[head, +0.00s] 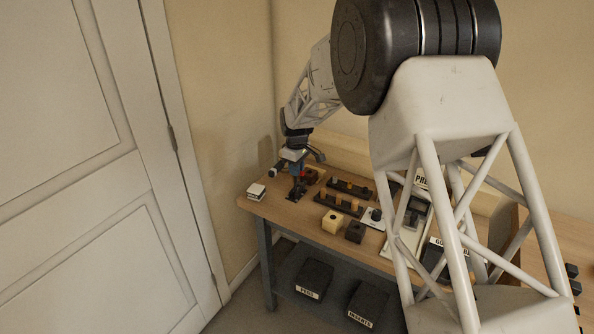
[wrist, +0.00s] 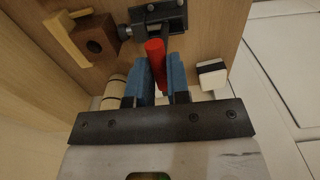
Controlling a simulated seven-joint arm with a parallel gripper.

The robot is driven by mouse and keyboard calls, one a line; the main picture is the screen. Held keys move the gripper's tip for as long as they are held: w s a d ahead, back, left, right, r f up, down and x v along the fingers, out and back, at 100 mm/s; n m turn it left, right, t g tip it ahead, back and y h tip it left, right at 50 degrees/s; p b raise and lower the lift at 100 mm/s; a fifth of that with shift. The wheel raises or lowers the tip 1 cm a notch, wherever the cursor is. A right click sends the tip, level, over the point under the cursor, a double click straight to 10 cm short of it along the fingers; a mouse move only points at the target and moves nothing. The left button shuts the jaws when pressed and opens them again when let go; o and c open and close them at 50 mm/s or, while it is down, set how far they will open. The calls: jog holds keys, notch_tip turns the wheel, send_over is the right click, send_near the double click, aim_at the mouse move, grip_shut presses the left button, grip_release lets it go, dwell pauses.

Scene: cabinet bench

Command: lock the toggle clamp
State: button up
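The toggle clamp (head: 297,190) is a dark metal fixture near the left end of the bench. In the wrist view its black base plate (wrist: 172,12) is bolted to the wood, and a dark spindle points left toward a brown block with a hole (wrist: 97,46). Its red handle (wrist: 155,58) stands up off the base, toward my wrist camera. My gripper (wrist: 160,75) has blue fingers on either side of the red handle, which fills the gap between them. In the head view my gripper (head: 298,167) is directly above the clamp. The clamp's linkage is partly hidden behind the handle and fingers.
A white block with a black band (wrist: 212,75) lies to the right of the clamp in the wrist view. Dark peg racks (head: 338,203), a pale yellow block (head: 332,222) and a dark block (head: 355,231) stand farther right on the bench. Bins (head: 312,277) sit below.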

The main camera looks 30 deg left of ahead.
jog(key=shift+s, duration=0.5)
jog(key=shift+s+f, duration=0.1)
jog(key=shift+s, duration=0.05)
jog(key=shift+s+f, duration=0.15)
jog(key=shift+s, duration=0.3)
jog(key=shift+s+f, duration=0.1)
dwell(0.5)
jog(key=shift+o, duration=0.3)
jog(key=shift+s+f, duration=0.3)
jog(key=shift+s, duration=0.15)
